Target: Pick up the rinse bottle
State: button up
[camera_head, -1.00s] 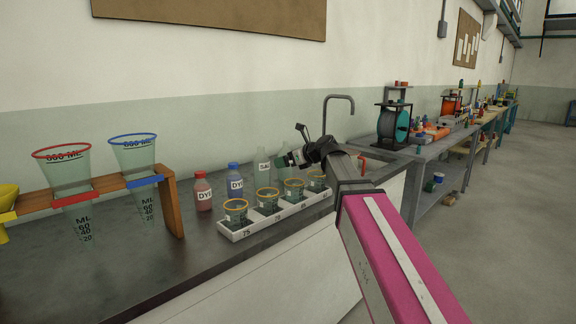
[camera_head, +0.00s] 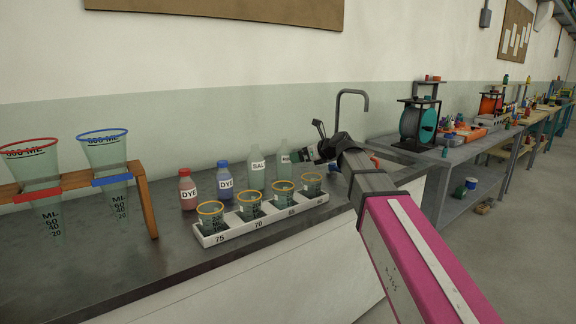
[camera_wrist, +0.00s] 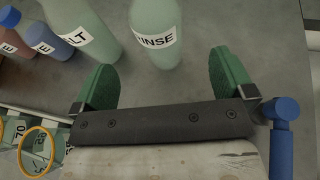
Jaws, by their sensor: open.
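The rinse bottle (camera_wrist: 155,28) is pale green with a white label reading "INSE" in the wrist view. It stands on the dark counter just beyond my gripper (camera_wrist: 168,82), between the lines of the two fingers.
Red (camera_head: 187,190) and blue (camera_head: 225,181) dye bottles stand further left. A white tray (camera_head: 262,221) of several cups lies in front of the bottles. A tap (camera_head: 352,93) rises behind my arm.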

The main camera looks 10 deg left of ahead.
aim_at(287, 159)
jog(key=x, duration=0.9)
jog(key=shift+s, duration=0.1)
jog(key=c, duration=1)
jog(key=shift+c, duration=0.2)
